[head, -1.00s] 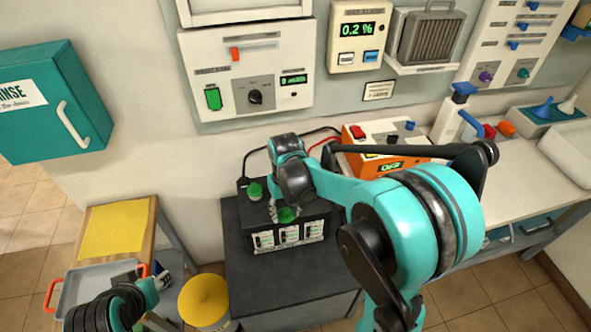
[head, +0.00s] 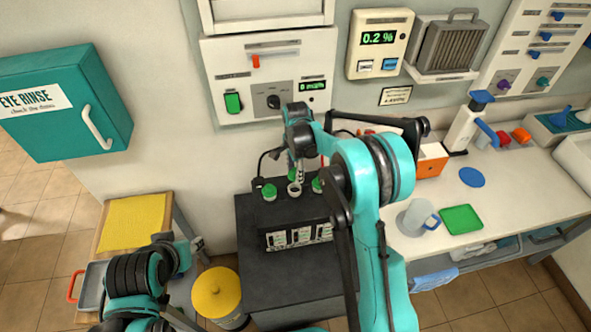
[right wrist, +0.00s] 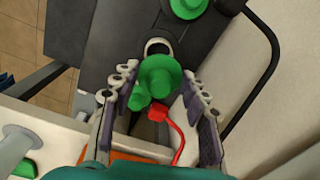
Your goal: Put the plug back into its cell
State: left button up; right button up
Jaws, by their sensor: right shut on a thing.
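The black battery (head: 295,220) stands on a dark bench top. Green plugs sit in its left cell (head: 269,192) and right cell (head: 317,185); the middle cell's pale ring (head: 295,189) is open. My right gripper (head: 296,170) is shut on a green plug (right wrist: 160,82) and holds it above and close to the open ring, which shows beyond it in the right wrist view (right wrist: 158,46).
A red cable clip (right wrist: 181,128) and a black cable (right wrist: 272,60) are near the battery. A yellow-lidded bin (head: 216,292) and a side table with a yellow cloth (head: 132,222) stand left. A jug (head: 416,218) and green tray (head: 461,219) are on the right counter.

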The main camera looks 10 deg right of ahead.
jog(key=shift+f+b, duration=1.75)
jog(key=shift+f, duration=1.1)
jog(key=shift+a, duration=0.15)
jog(key=shift+f+b, duration=0.15)
jog(key=shift+b, duration=0.35)
jog(key=o, duration=0.9)
jog(key=shift+r+p, duration=2.15)
jog(key=shift+r, duration=1.4)
